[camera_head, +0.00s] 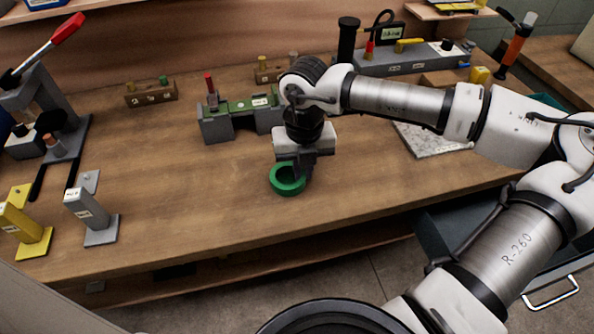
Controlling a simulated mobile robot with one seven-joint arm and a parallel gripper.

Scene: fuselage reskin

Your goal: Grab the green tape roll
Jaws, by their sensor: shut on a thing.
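The green tape roll (287,189) is a thick ring near the front middle of the wooden workbench. It appears to lie flat on or just above the bench top; I cannot tell which. My gripper (298,172) points down at it from above and is shut on the roll's far right side. The gripper body and fingers hide part of the roll's back rim.
A grey and green fixture (226,122) stands just behind the roll. A small wooden holder (151,97), a red-handled lever press (45,85) and yellow (27,222) and grey (91,212) stands are at left. The bench front is clear.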

